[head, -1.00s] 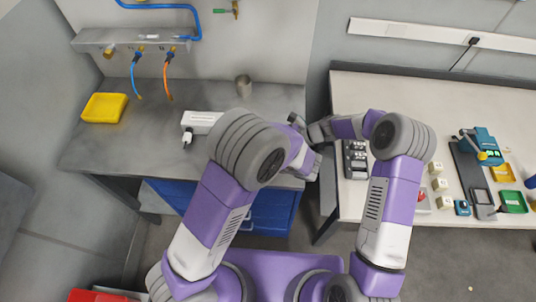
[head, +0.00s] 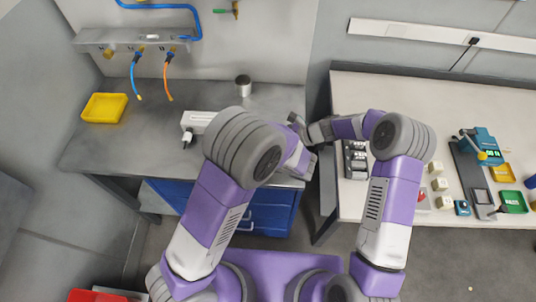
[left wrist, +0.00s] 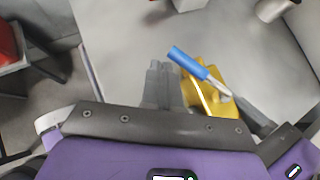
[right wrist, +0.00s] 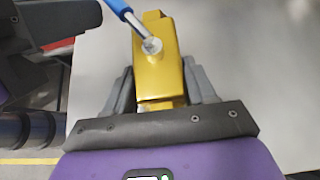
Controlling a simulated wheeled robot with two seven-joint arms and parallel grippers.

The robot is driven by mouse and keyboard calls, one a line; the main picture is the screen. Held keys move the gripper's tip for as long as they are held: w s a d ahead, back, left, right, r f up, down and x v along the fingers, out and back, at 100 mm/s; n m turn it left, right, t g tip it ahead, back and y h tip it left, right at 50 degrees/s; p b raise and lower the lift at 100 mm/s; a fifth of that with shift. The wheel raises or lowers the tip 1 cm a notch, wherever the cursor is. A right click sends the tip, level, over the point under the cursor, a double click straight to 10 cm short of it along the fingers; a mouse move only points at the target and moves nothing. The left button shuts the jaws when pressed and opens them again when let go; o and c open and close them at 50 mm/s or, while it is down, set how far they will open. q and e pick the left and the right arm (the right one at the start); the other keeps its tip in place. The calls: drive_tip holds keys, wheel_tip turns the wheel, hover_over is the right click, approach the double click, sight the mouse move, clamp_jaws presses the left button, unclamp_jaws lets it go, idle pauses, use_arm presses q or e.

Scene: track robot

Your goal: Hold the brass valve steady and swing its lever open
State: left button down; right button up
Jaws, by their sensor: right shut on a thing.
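The brass valve (right wrist: 158,75) is a golden block with a round pivot and a metal lever with a blue handle (right wrist: 118,5). My right gripper (right wrist: 160,92) is shut on the valve body, one finger on each side. In the left wrist view, the blue lever handle (left wrist: 187,63) slants across in front of the brass body (left wrist: 208,98). My left gripper (left wrist: 207,95) is open, its fingers apart, with the lever and valve in view between them. I cannot tell whether a finger touches the lever. In the head view my arms hide the valve.
A grey bench (head: 90,150) stands on the left with a yellow tray (head: 104,107), a white device (head: 198,121) and a metal cup (head: 243,86). A pale table (head: 400,95) with small devices stands on the right. My two wrists are close together between them.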

use_arm(q)
drive_tip(key=shift+a, duration=0.95)
use_arm(e)
drive_tip(key=shift+s+d+f, duration=0.1)
drive_tip(key=shift+d+f, duration=0.05)
drive_tip(key=shift+f, duration=0.2)
idle(0.4)
idle(0.5)
use_arm(q)
drive_tip(key=shift+d+r, duration=0.15)
drive_tip(key=shift+d, duration=5.35)
drive_tip(key=shift+s+d+r, duration=0.1)
drive_tip(key=shift+d, duration=2.4)
use_arm(e)
drive_tip(key=o, duration=1.4)
drive_tip(key=shift+r, duration=0.1)
drive_tip(key=shift+o, duration=0.3)
use_arm(q)
drive_tip(key=shift+a, duration=0.1)
use_arm(e)
drive_tip(key=shift+r, duration=0.15)
